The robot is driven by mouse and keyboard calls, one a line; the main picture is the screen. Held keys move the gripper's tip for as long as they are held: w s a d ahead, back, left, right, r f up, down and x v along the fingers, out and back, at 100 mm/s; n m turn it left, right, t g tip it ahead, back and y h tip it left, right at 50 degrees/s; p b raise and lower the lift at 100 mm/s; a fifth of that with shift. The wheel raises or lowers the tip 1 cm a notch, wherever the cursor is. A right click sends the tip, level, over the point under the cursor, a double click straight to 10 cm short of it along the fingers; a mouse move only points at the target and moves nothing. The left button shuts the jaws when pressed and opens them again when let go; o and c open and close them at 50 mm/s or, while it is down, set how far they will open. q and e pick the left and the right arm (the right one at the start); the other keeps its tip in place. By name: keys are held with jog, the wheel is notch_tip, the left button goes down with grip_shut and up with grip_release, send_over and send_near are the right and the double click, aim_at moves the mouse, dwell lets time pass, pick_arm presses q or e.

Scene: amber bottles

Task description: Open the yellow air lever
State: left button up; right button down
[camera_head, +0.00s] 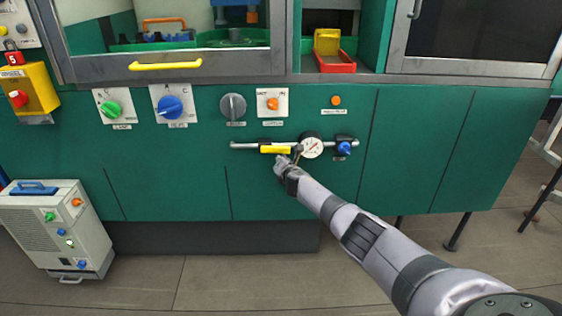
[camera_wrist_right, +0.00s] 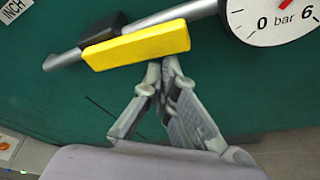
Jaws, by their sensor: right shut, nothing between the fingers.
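The yellow air lever (camera_head: 275,150) sits on a grey pipe (camera_head: 243,145) on the green cabinet front, left of a round pressure gauge (camera_head: 312,147). The lever lies along the pipe. In the right wrist view the yellow lever (camera_wrist_right: 138,46) is large, with a black block (camera_wrist_right: 102,30) behind it. My right gripper (camera_head: 292,162) is just below the lever's right part. In the wrist view its fingertips (camera_wrist_right: 166,66) are together, empty, and close under the lever's lower edge; I cannot tell if they touch it. My left gripper is not in view.
A blue knob (camera_head: 344,148) is right of the gauge. Dials and buttons line the panel above, including a grey dial (camera_head: 233,106) and an orange button (camera_head: 272,104). A yellow handle (camera_head: 165,66) is higher left. The panel below the lever is bare.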

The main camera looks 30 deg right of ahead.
jog(key=shift+s, duration=0.1)
jog(key=v, duration=1.1)
jog(key=shift+s+a, duration=0.15)
jog(key=shift+s, duration=0.2)
jog(key=shift+r, duration=0.1)
